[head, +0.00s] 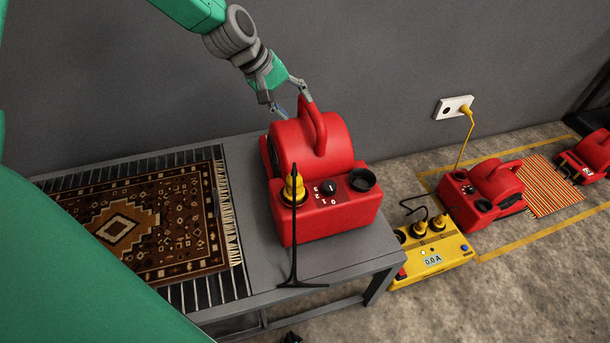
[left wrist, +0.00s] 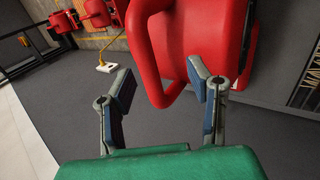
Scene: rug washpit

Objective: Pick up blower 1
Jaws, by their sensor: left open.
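A red blower (head: 320,150) stands on the grey table near its right end; no blower number can be read on it. Its loop handle (head: 318,130) rises on top, and its front panel has a dial, a dark round socket and a yellow plug with a black cord. My left gripper (head: 292,106) is open at the handle's upper back end. In the left wrist view the handle (left wrist: 144,50) runs between and beyond the open fingers; I cannot tell whether they touch it. My right gripper does not show.
A patterned rug (head: 125,225) lies on the table (head: 340,262) at left. A yellow power box (head: 435,262), a second red blower (head: 485,190) and a third (head: 592,152) stand on the floor at right, near an orange striped mat (head: 552,185). A grey wall (head: 380,70) with a socket (head: 453,107) stands behind.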

